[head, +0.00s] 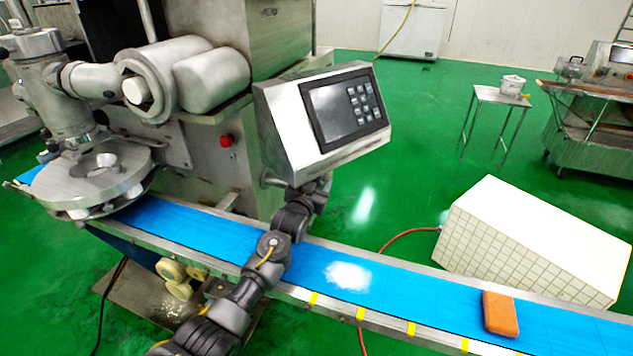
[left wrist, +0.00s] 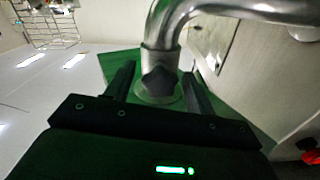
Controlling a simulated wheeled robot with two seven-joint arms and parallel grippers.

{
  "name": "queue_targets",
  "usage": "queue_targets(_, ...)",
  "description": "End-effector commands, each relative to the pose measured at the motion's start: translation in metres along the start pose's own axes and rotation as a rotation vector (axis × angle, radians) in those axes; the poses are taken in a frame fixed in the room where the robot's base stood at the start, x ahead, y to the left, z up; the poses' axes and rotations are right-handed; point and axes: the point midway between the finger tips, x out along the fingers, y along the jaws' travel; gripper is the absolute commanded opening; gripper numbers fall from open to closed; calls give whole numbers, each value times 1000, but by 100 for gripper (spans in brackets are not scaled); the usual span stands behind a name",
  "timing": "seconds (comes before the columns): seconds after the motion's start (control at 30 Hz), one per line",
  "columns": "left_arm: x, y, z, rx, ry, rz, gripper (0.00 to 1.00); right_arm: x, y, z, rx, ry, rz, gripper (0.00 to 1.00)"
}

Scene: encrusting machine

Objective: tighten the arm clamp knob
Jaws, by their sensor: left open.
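The arm clamp knob (left wrist: 160,82) is a dark, lobed knob on a metal collar below a bent pipe (left wrist: 172,25) in the left wrist view. My left gripper (left wrist: 159,71) is open, with one finger on each side of the knob. A gap shows on both sides, and the fingers do not look closed on it. In the head view my left arm reaches up over the blue belt to the underside of the control panel (head: 318,115). The panel hides the knob and the fingertips there. My right gripper is not in view.
The blue conveyor belt (head: 420,297) runs under my arm, with a white powder patch (head: 348,275) and an orange block (head: 500,314) on it. A red button (head: 226,140) is on the machine body. A tiled white box (head: 535,240) stands behind the belt.

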Motion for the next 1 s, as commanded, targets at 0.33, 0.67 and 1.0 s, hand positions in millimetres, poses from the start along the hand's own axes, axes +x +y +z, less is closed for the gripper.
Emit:
queue_targets(0.33, -28, 0, 1, -1, 1, 0, 55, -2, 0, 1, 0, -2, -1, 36)
queue_targets(0.67, -86, 0, 1, 0, 0, 1, 55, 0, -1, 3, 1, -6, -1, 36)
queue_targets(1.0, -108, 0, 0, 0, 0, 0, 55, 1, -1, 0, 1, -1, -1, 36)
